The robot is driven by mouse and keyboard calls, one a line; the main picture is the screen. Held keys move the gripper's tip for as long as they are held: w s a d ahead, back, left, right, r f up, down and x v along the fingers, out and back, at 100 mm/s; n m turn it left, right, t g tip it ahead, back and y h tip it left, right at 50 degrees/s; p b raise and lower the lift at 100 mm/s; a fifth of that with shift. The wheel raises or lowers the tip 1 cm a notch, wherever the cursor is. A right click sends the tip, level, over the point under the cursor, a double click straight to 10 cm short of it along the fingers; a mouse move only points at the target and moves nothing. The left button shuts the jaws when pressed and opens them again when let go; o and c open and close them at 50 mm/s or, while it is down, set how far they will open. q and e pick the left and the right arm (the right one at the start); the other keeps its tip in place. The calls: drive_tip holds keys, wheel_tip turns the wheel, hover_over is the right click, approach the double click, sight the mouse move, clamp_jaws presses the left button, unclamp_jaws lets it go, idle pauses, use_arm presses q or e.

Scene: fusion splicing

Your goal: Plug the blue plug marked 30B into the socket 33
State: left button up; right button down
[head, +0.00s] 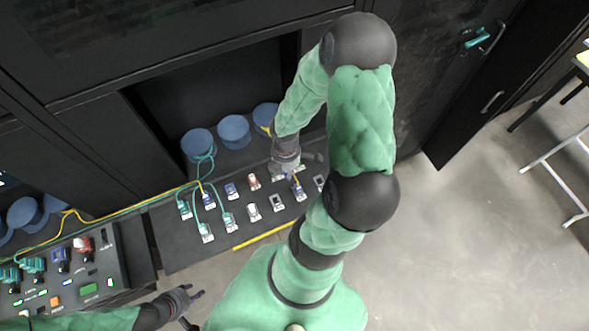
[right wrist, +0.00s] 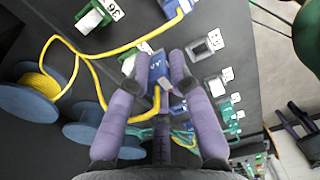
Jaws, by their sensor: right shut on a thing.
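My right gripper (head: 287,168) is over the back row of the sloped black socket panel (head: 185,250). In the right wrist view its purple fingers (right wrist: 163,72) are shut on a blue plug (right wrist: 158,68) with a yellow cable. The plug's marking is not readable, and its front end is close to a white-framed socket, partly hidden. A dark, empty socket (right wrist: 207,46) lies beside it; its tag is too blurred to read for sure. My left gripper (head: 193,306) is open and empty at the lower left, away from the panel.
Another blue plug (head: 298,190) with a yellow cable sits in a nearby socket. Green-cabled plugs (head: 207,232) fill sockets to the left. Blue spools (head: 234,130) stand behind the panel. A control box (head: 75,275) with lit buttons stands at the left.

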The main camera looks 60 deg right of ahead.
drive_tip(key=shift+w+a+b, duration=1.3)
drive_tip(key=shift+w+a, duration=5.05)
drive_tip(key=shift+w, duration=1.4)
wheel_tip(320, 180, down, 6)
drive_tip(key=b, duration=0.5)
drive_tip(key=shift+f, duration=0.15)
drive_tip(key=shift+f+b, duration=0.55)
drive_tip(key=shift+b, duration=0.1)
drive_tip(key=c, duration=1)
unclamp_jaws()
drive_tip(key=shift+c, duration=0.2)
drive_tip(key=shift+r, duration=0.1)
wheel_tip(320, 180, up, 12)
